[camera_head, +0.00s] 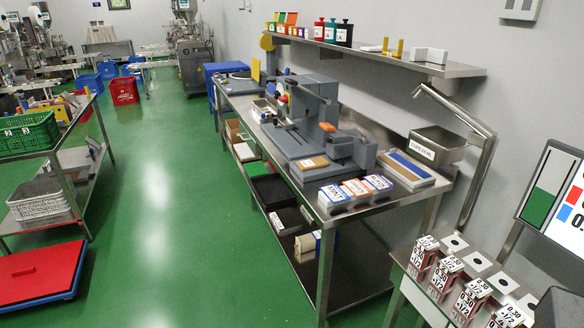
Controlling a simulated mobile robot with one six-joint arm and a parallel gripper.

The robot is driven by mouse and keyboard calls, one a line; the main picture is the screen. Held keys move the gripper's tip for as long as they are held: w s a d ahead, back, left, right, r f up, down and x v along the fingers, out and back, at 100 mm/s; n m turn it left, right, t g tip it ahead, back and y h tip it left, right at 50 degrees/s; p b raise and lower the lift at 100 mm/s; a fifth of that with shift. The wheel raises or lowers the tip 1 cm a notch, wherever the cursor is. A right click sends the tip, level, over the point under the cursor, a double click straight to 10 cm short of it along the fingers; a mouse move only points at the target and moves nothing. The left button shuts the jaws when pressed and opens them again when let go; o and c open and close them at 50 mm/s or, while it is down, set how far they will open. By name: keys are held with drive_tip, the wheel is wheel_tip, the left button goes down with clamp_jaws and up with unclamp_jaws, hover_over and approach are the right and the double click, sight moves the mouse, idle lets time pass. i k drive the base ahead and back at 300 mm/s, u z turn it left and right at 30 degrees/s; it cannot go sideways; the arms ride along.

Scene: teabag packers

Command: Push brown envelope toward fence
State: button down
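A small flat brown piece (312,162), which looks like the brown envelope, lies on a white-edged pad on top of a grey fixture on the steel workbench (336,213). A raised grey block (352,147) stands just behind and to the right of it. I cannot tell which part is the fence, or whether the envelope touches it. My gripper does not show in this view.
Three labelled boxes (355,189) stand at the bench's front edge, with a blue-and-white tray (406,169) to their right. A wall shelf (385,58) hangs above. Patterned cartons (472,298) stand at the lower right. Green floor (170,210) is open left of the bench.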

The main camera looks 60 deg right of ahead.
sight(305, 165)
drive_tip(key=u, duration=0.05)
drive_tip(key=i, duration=1)
drive_tip(key=z, duration=0.05)
